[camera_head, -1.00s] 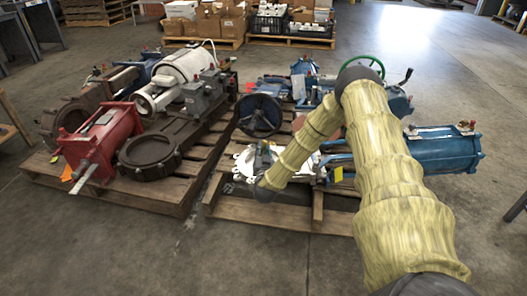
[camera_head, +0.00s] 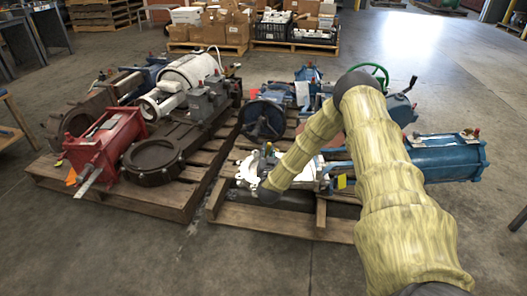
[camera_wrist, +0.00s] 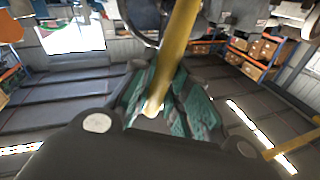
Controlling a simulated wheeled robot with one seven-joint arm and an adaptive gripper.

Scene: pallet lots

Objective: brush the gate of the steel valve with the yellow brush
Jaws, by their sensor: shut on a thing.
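The yellow brush shows only as its yellow handle (camera_wrist: 172,60) in the wrist view. My gripper (camera_wrist: 166,85) has green-padded fingers on both sides of the handle and is shut on it. The bristle end cannot be made out. The steel valve (camera_head: 306,172), pale and silvery, lies at the front of the right pallet in the head view. My forearm crosses in front of it and hides part of it, so its gate cannot be made out clearly.
A blue actuator (camera_head: 445,157) lies right of my arm. A dark blue round part (camera_head: 262,119) stands behind the valve. The left pallet (camera_head: 130,197) bears a red actuator (camera_head: 104,142) and a brown ring valve (camera_head: 153,160). The floor in front is clear.

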